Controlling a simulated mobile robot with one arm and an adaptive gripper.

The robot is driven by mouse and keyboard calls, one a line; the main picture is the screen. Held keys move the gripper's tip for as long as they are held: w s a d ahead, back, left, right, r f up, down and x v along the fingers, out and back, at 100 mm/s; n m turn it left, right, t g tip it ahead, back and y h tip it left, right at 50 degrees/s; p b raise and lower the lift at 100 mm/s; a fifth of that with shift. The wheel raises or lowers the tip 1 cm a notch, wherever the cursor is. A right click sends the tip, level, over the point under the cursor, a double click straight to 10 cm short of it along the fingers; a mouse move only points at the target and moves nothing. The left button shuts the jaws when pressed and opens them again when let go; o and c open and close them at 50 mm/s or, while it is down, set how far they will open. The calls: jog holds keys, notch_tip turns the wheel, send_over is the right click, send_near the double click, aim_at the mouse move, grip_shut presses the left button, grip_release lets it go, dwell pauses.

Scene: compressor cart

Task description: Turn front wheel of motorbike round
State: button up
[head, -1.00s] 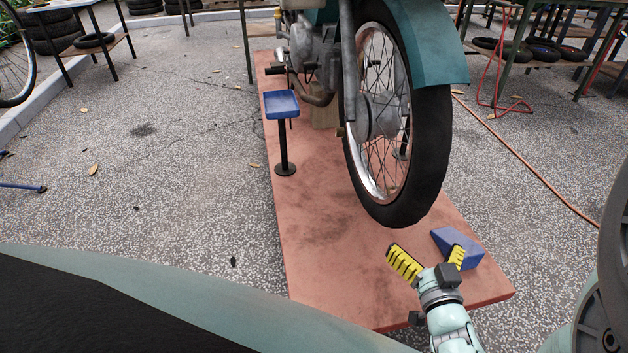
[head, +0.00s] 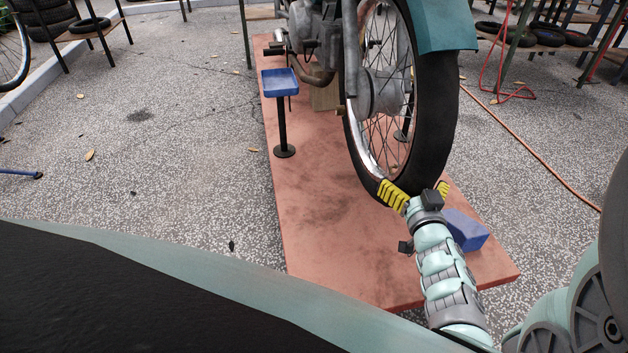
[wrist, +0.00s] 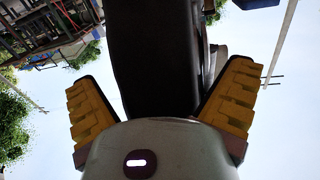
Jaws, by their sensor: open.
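The motorbike's front wheel (head: 438,110) hangs over the red platform, with a black tyre, chrome rim and wire spokes under a teal mudguard (head: 445,25). My gripper (head: 415,190) is open at the bottom of the tyre, with one yellow finger on each side of it. In the wrist view the black tyre (wrist: 152,60) runs between the two spread yellow fingers (wrist: 160,108). A gap shows between the left finger and the tyre; the right finger looks close to it. I cannot tell whether either touches.
The red platform (head: 320,235) lies under the bike. A blue wedge (head: 465,230) sits on it beside my gripper. A blue tray on a black stand (head: 280,85) is left of the wheel. An orange hose (head: 530,150) crosses the ground at right.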

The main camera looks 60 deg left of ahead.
jog(key=c, duration=1.3)
jog(key=shift+w+f+b, duration=0.1)
jog(key=shift+f+b, duration=0.3)
jog(key=shift+b, duration=0.15)
jog(key=shift+t+y, duration=0.6)
jog(key=shift+y, duration=0.1)
jog(key=f+b, duration=0.1)
jog(key=b, duration=0.1)
jog(key=a+f+b, duration=0.1)
jog(key=b, duration=0.1)
jog(key=f+b, duration=0.2)
jog(key=shift+w+a+b, duration=0.35)
jog(key=shift+a, duration=0.05)
jog(key=b, duration=0.1)
jog(key=a+f+b, duration=0.1)
jog(key=shift+w+f+m+t+y+b, duration=0.2)
jog(key=shift+m+t+y+b, duration=0.1)
jog(key=shift+y+b, duration=0.1)
jog(key=shift+a+r, duration=0.15)
jog(key=shift+a, duration=0.05)
jog(key=shift+r, duration=0.1)
jog(key=o, duration=1.3)
jog(key=shift+d, duration=0.15)
